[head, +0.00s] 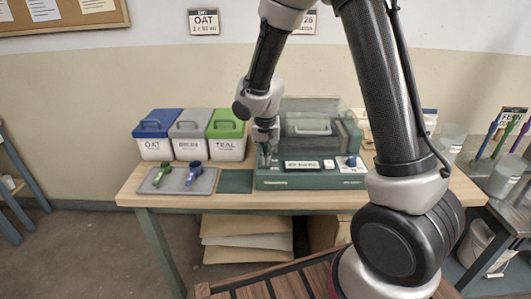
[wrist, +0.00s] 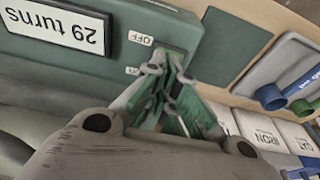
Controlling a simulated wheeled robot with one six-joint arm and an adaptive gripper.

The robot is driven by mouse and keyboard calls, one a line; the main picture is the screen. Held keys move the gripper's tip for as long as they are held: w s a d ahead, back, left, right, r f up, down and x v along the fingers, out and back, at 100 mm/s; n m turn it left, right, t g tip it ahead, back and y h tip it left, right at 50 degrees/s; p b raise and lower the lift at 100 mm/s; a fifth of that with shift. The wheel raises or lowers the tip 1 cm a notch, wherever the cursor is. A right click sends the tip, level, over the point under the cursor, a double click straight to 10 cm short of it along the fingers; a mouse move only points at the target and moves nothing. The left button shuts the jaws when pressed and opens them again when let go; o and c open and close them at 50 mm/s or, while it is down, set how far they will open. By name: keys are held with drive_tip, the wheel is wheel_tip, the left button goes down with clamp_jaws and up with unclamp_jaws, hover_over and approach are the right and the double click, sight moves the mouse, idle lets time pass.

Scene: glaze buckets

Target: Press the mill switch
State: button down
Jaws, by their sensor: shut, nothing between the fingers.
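The mill (head: 310,182) is a dark green machine with a clear cover, on the wooden table in the head view. Its display reads "29 turns" in the wrist view (wrist: 55,27). A small "OFF" label (wrist: 140,38) sits on the panel near my fingertips, with a second small label (wrist: 132,71) beside it. My gripper (wrist: 174,60) is shut and empty, its tips at the panel beside these labels. In the head view my gripper (head: 265,158) is at the mill's left end. The switch is mostly hidden behind my fingers; I cannot tell its position or whether the tips touch it.
Three buckets stand left of the mill: blue-lidded OAT (head: 156,148), grey-lidded IRON (head: 190,148) and green-lidded TEAL (head: 227,148). A grey tray (head: 205,186) before them holds green and blue-handled tools. A dark green mat (head: 235,181) lies between tray and mill.

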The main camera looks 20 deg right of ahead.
drive_tip(key=shift+w+d, duration=0.25)
drive_tip(key=shift+w, duration=0.5)
drive_tip(key=shift+r, duration=0.3)
drive_tip(key=v, duration=0.2)
drive_tip(key=shift+r, duration=0.4)
drive_tip(key=s+a+r, duration=0.1)
drive_tip(key=s+r, duration=0.4)
drive_tip(key=r, duration=0.4)
drive_tip(key=shift+s+a, duration=0.15)
drive_tip(key=shift+a, duration=0.25)
